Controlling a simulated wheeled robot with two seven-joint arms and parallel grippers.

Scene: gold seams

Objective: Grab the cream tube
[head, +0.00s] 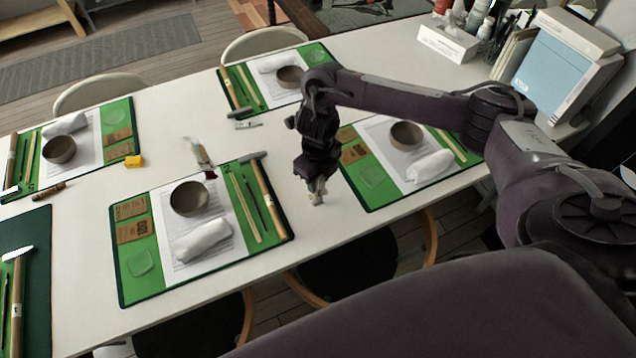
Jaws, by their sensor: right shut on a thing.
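My right gripper (317,189) points down over the white table, in the gap between the two near mats. It is shut on a small pale thing, most likely the cream tube (318,199), mostly hidden by the fingers. I cannot tell clearly whether the thing touches the table. My left gripper is not in view.
Green mats with bowls (190,198), white cloth rolls (202,240) and tools lie around the white table (300,230). A clear packet or tube (198,152) with a dark end, a yellow block (134,161) and a brown stick-like piece (48,190) lie between them.

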